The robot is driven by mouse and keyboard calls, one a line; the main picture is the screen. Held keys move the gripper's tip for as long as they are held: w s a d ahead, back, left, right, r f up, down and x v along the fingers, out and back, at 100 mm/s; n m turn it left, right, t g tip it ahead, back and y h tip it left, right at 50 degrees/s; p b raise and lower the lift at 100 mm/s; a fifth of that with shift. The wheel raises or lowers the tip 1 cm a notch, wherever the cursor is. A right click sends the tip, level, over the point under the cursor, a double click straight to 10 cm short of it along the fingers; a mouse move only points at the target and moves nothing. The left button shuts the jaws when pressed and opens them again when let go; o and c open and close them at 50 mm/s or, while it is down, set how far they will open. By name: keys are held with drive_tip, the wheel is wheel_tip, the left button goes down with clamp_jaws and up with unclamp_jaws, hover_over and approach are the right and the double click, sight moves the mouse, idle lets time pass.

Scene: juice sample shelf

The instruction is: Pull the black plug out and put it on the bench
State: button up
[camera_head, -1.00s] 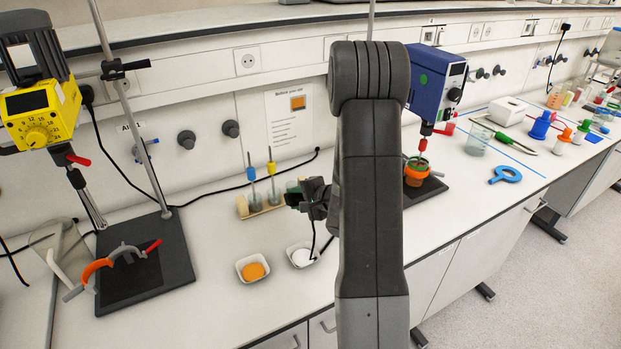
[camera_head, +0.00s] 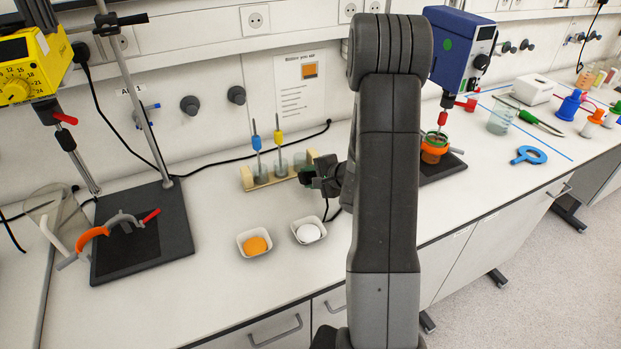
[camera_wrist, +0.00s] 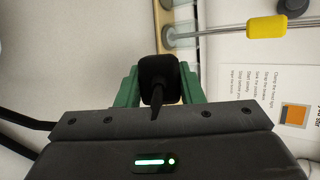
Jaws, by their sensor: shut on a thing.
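My gripper (camera_head: 310,178) is above the bench (camera_head: 235,310), pointing left, just right of a small rack. Its green fingers are closed on a black plug (camera_wrist: 157,78), which shows between them in the wrist view with its thin tail toward the palm. In the head view the plug is hard to make out as a dark shape at the jaws. A short black cord hangs below the gripper. I cannot tell whether the plug touches anything.
A wooden rack (camera_head: 247,180) with blue- and yellow-topped tools stands left of the gripper. Dishes with orange powder (camera_head: 255,244) and white powder (camera_head: 308,232) sit in front. A stand base (camera_head: 175,235) is at left, a blue stirrer (camera_head: 459,50) at right. Bench front left of the dishes is clear.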

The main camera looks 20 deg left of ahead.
drive_tip(key=shift+f+b, duration=0.3)
drive_tip(key=shift+f, duration=0.2)
drive_tip(key=o, duration=1.2)
drive_tip(key=shift+o, duration=0.2)
drive_tip(key=shift+r, duration=0.1)
drive_tip(key=p+v, duration=0.1)
drive_tip(key=v, duration=1.2)
drive_tip(key=shift+d, duration=0.35)
drive_tip(key=shift+b+x, duration=0.3)
drive_tip(key=shift+x, duration=3.45)
